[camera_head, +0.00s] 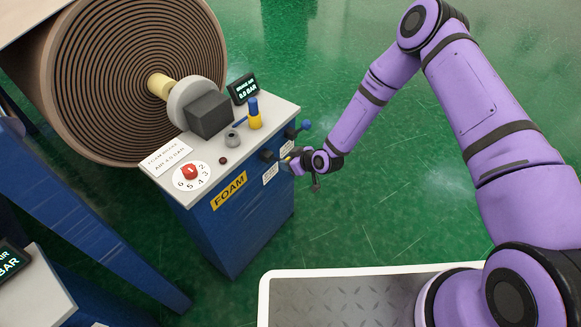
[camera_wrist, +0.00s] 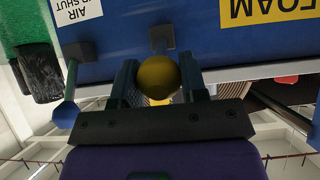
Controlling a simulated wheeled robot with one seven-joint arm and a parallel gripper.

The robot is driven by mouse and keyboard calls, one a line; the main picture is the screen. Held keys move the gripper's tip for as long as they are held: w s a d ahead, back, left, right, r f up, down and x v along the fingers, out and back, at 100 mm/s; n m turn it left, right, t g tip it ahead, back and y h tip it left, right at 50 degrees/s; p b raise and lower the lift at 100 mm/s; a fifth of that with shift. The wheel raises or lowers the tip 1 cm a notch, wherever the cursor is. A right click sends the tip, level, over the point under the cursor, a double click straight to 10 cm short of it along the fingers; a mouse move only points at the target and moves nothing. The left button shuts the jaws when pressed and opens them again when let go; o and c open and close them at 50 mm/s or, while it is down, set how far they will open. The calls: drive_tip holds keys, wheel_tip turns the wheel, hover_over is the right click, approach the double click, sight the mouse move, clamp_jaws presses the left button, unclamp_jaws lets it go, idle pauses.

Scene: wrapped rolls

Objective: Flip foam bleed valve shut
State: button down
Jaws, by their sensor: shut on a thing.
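The foam bleed valve, with a dark body (camera_head: 267,155) and a yellow ball knob (camera_wrist: 158,77), is on the front of the blue cabinet (camera_head: 240,215), right of the yellow FOAM label (camera_head: 229,190). My gripper (camera_head: 289,162) is at this knob. In the wrist view the ball sits between the two fingers of my gripper (camera_wrist: 158,84), which are shut on it. The fingers and the ball hide most of the lever, so its exact angle is hard to tell.
A blue-knobbed air valve (camera_head: 304,125) sticks out just right of my gripper; its blue knob also shows in the wrist view (camera_wrist: 66,115). A red dial (camera_head: 189,172), a yellow-and-blue post (camera_head: 254,115) and a display (camera_head: 242,89) are on the cabinet top. Green floor is clear to the right.

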drive_tip(key=r+h, duration=0.1)
drive_tip(key=w+a+r+g+h, duration=0.1)
drive_tip(key=r+g+h, duration=0.1)
drive_tip(key=shift+w+a+r, duration=0.1)
drive_tip(key=shift+w+a, duration=0.1)
drive_tip(key=shift+a, duration=0.15)
drive_tip(key=shift+w+a+r, duration=0.6)
drive_tip(key=shift+a+r, duration=0.15)
drive_tip(key=shift+a, duration=0.05)
drive_tip(key=c, duration=0.7)
unclamp_jaws()
drive_tip(key=shift+f, duration=0.1)
drive_tip(key=v, duration=1)
drive_tip(key=shift+d+r, duration=0.15)
drive_tip(key=shift+r, duration=0.25)
